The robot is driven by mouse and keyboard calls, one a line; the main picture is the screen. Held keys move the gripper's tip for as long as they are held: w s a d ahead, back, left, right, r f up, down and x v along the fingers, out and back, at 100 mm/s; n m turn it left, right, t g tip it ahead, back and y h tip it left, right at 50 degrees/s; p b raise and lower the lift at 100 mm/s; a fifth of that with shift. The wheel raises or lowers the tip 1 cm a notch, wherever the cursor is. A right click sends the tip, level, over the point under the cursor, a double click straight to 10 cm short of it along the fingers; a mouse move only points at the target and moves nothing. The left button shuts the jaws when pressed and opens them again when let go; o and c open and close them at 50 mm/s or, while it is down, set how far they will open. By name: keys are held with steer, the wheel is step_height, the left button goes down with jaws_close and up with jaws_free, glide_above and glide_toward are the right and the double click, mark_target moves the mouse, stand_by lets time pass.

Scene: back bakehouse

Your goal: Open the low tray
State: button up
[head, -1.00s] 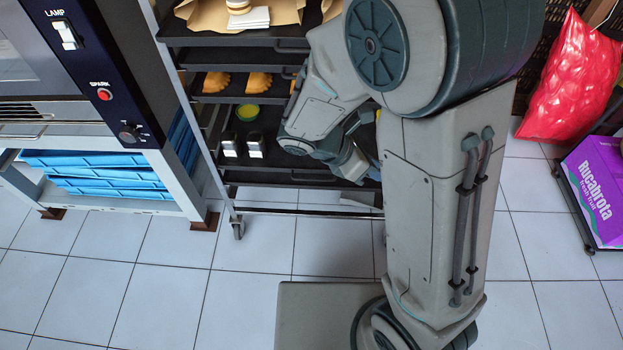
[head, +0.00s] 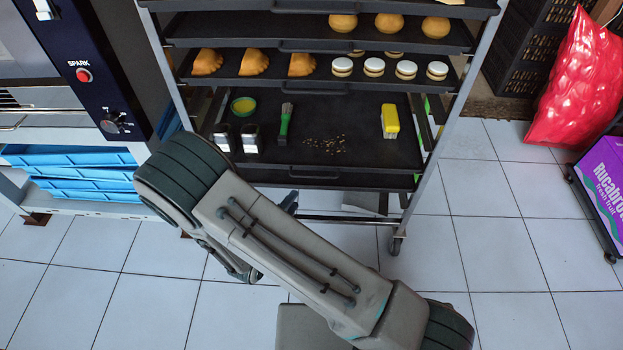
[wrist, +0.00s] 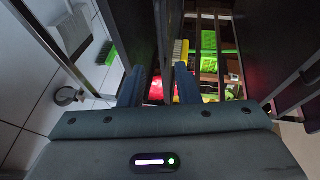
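The low tray (head: 395,182) is a dark tray at the bottom of the wheeled rack, seen in the head view. Its front edge shows just under the tray that bears the tools, and it looks level with the rack front. My gripper (wrist: 160,72) shows in the wrist view with its two blue-grey fingers apart. A dark strip, apparently a tray edge or handle, runs between and beyond them; whether they touch it is unclear. In the head view my forearm hides most of the gripper, and a dark tip shows just below the tray front.
Higher trays hold pastries. An oven stands left with blue crates (head: 85,180) beneath. A red sack (head: 570,85) and purple box (head: 605,185) stand right. The tiled floor in front is clear.

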mark_target(312, 177)
steer(key=b+x, duration=0.2)
steer(key=x, duration=1)
steer(key=shift+w+d+b, duration=0.25)
steer(key=shift+w+b, duration=0.05)
steer(key=shift+w, duration=0.05)
jaws_close()
